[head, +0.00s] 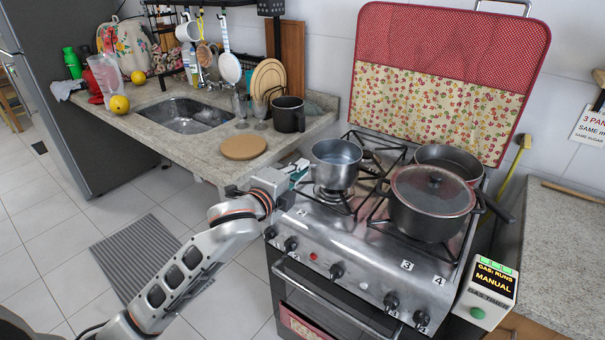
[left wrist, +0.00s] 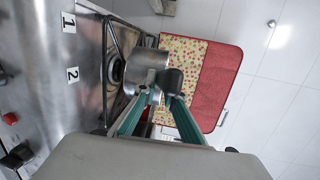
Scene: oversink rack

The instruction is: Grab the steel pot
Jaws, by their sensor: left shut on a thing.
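The steel pot (head: 337,165) sits on the left front part of the stove, over the burner grate. In the left wrist view the pot (left wrist: 147,62) shows with its dark handle (left wrist: 173,78) toward me. My left gripper (head: 300,172) is at the pot's left side. In the left wrist view its green fingers (left wrist: 163,97) are closed on the handle, one on each side. The pot looks upright. My right gripper is not in view.
A large dark lidded pot (head: 431,200) and a pan (head: 450,159) stand on the stove's right side. A black mug (head: 288,115) and a round wooden board (head: 242,147) are on the sink counter (head: 200,155). The right counter (head: 560,240) is mostly clear.

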